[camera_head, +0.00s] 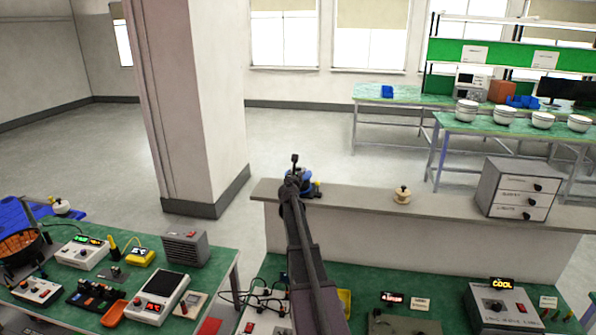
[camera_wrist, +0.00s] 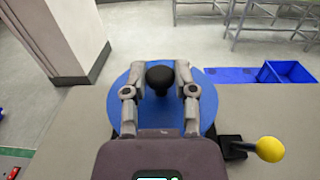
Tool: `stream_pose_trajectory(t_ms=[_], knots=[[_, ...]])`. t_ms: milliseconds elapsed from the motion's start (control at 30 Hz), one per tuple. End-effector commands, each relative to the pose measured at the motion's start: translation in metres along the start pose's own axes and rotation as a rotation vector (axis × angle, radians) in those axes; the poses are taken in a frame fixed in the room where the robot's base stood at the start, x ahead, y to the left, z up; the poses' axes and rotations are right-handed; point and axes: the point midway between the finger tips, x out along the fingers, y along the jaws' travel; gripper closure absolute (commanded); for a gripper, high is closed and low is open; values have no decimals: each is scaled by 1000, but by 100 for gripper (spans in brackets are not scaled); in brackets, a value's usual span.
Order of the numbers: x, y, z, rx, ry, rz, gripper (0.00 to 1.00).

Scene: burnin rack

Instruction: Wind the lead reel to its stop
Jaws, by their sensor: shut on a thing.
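The lead reel is a flat blue disc (camera_wrist: 207,100) with a black knob (camera_wrist: 160,77) standing up from it. In the wrist view my gripper (camera_wrist: 160,70) has one finger on each side of the knob and is shut on it. The fingers and wrist hide much of the disc. In the head view the reel (camera_head: 307,176) sits on a grey ledge, mostly hidden behind my gripper (camera_head: 295,172). A yellow ball-ended lever (camera_wrist: 270,149) on a black base stands right of the disc in the wrist view.
A blue bin (camera_wrist: 287,73) lies beyond the reel. Green benches with instruments (camera_head: 160,294) and cables stand in front. A pillar (camera_head: 195,100) rises at left.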

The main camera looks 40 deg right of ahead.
Motion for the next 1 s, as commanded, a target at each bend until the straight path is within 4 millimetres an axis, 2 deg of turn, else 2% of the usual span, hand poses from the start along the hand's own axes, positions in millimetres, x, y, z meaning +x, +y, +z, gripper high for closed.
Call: stream_pose_trajectory(t_ms=[667,1000], knots=[[2,2,0,-1,0,-43,100],[3,4,0,-2,1,-200,100]])
